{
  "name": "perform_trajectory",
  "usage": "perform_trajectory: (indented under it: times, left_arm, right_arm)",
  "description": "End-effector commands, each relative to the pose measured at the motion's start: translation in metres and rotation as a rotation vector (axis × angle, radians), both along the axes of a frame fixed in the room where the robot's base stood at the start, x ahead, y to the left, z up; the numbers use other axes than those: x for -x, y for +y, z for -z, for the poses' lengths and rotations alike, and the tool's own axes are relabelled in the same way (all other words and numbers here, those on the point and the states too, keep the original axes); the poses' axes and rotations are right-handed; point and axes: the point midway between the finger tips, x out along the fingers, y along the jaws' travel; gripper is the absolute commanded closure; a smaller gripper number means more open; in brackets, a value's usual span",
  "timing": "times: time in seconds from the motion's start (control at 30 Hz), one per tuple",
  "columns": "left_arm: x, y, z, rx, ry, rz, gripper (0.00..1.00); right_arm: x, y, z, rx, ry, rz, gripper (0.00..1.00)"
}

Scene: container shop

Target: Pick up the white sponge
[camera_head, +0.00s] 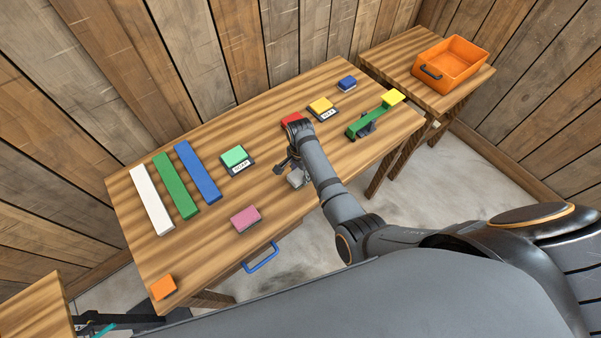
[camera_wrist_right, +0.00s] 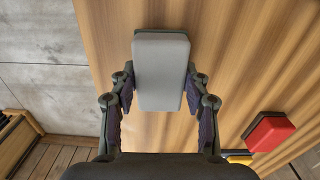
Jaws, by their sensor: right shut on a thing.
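The white sponge (camera_wrist_right: 162,70) is a pale grey-white block with rounded edges, between the two fingers of my right gripper (camera_wrist_right: 161,100) in the right wrist view. The fingers press on its long sides, so the gripper is shut on it. In the head view the sponge (camera_head: 296,178) shows as a small pale block beside my right gripper (camera_head: 290,168), partly hidden by the arm, over the front middle of the table. I cannot tell whether it touches the tabletop. I do not make out my left gripper.
The wooden table (camera_head: 205,225) also bears long white (camera_head: 151,200), green and blue bars. A green block (camera_head: 235,156), a pink block (camera_head: 245,218), a red block (camera_wrist_right: 268,132) and a yellow block (camera_head: 320,104) lie around. An orange bin (camera_head: 455,65) stands on the right side table.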

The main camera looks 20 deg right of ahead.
Motion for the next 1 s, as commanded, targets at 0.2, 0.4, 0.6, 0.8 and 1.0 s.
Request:
perform_trajectory:
  times: [0.2, 0.4, 0.6, 0.8, 1.0]
  left_arm:
    - [0.000, 0.000, -0.067, 0.000, 0.000, 0.000, 0.60]
    - [-0.001, 0.000, -0.085, 0.000, -0.002, 0.000, 0.60]
    - [0.000, 0.000, -0.084, 0.000, 0.000, 0.000, 0.60]
    - [0.000, 0.000, -0.084, 0.000, 0.000, 0.000, 0.60]
    - [0.000, 0.000, -0.084, 0.000, 0.000, 0.000, 0.60]
  right_arm:
    - [0.015, -0.004, -0.049, 0.000, 0.002, 0.001, 0.79]
    - [0.045, -0.010, -0.070, -0.001, -0.003, 0.001, 0.79]
    - [0.089, -0.021, -0.093, 0.000, 0.000, 0.002, 0.79]
    - [0.124, -0.029, -0.109, 0.000, 0.000, 0.001, 0.79]
    - [0.136, -0.031, -0.116, 0.000, 0.000, 0.000, 0.79]
